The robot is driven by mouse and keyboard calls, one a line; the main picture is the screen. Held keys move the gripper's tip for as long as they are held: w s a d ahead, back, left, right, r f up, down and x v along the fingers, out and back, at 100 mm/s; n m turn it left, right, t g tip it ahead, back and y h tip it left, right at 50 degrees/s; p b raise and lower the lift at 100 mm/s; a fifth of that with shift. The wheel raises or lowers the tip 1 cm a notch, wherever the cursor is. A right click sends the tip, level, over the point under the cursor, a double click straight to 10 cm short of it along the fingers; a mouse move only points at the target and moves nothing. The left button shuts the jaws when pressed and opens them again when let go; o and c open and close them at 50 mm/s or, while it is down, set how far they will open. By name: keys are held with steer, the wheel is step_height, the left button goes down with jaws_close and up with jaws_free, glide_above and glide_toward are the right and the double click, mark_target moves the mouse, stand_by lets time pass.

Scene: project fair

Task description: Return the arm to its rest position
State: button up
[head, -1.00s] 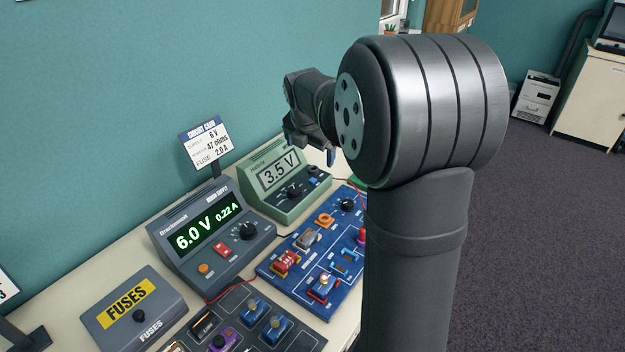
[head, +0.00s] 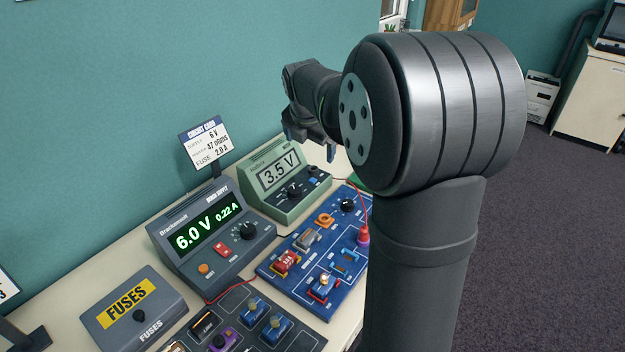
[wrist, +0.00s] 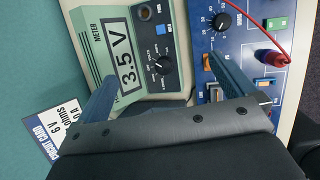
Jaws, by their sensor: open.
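My gripper (head: 312,146) is in the air above the back of the bench, over the green meter, in the head view. In the wrist view its two blue fingers stand wide apart, with nothing between them, and my gripper (wrist: 165,85) hangs over the meter and the edge of the blue circuit board. The meter (head: 283,178) reads 3.5 V and also shows in the wrist view (wrist: 103,65). My own arm hides part of the board and bench at the right.
The power supply (head: 205,232) reads 6.0 V and 0.22 A. The blue board (head: 290,262) carries several parts and a red lead. A fuse box (head: 133,318), a parts tray (head: 260,342) and a circuit card (head: 206,142) stand nearby. The teal wall (head: 110,110) is behind the bench.

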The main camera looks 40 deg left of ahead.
steer(key=v, duration=0.7)
steer(key=shift+r, duration=0.25)
